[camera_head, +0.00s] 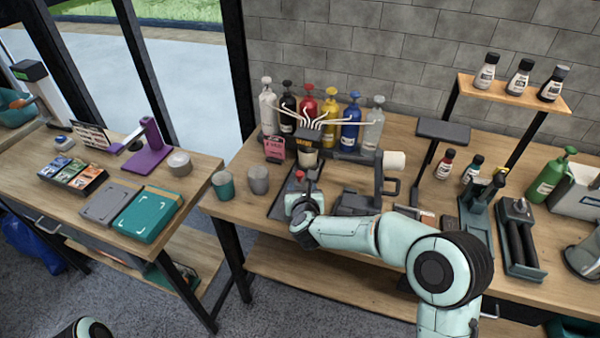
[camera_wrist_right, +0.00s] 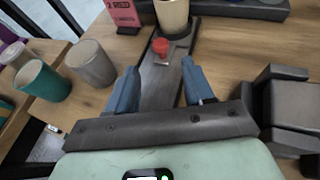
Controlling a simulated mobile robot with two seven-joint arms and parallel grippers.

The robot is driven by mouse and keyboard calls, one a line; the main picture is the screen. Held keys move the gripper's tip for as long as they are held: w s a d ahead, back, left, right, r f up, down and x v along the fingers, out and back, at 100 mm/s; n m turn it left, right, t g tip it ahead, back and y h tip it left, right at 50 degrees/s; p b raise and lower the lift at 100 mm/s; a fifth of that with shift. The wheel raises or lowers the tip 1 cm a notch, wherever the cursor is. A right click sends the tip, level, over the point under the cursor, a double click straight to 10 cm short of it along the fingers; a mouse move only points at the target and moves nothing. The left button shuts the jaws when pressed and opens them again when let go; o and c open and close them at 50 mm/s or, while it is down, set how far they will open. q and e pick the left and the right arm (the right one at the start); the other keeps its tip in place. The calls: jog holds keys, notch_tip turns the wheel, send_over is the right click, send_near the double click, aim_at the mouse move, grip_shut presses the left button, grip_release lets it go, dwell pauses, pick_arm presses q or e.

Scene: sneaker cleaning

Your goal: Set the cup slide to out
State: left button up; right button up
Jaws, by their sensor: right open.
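The cup slide is a dark flat strip (camera_wrist_right: 160,88) running out from under the dispenser. A red knob (camera_wrist_right: 160,46) stands on it; the knob also shows in the head view (camera_head: 299,175). A beige cup (camera_wrist_right: 172,16) sits at the slide's far end, under the dispenser spout (camera_head: 306,138). My right gripper (camera_wrist_right: 160,76) is open and empty, one finger on each side of the strip, short of the knob with a visible gap. In the head view the right hand (camera_head: 301,203) partly hides the slide. My left gripper is out of view.
Several coloured pump bottles (camera_head: 330,115) stand behind the dispenser. A teal cup (camera_wrist_right: 42,80) and a grey cup (camera_wrist_right: 91,63) stand left of the slide. A pink card (camera_wrist_right: 124,14) is near the cup. A dark block (camera_wrist_right: 285,110) lies close on the right.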

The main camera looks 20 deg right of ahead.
aim_at(300, 174)
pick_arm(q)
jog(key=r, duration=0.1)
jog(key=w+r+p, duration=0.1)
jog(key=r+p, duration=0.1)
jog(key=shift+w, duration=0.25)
pick_arm(e)
jog(key=x, duration=1)
jog(key=shift+s+f, duration=0.1)
grip_shut()
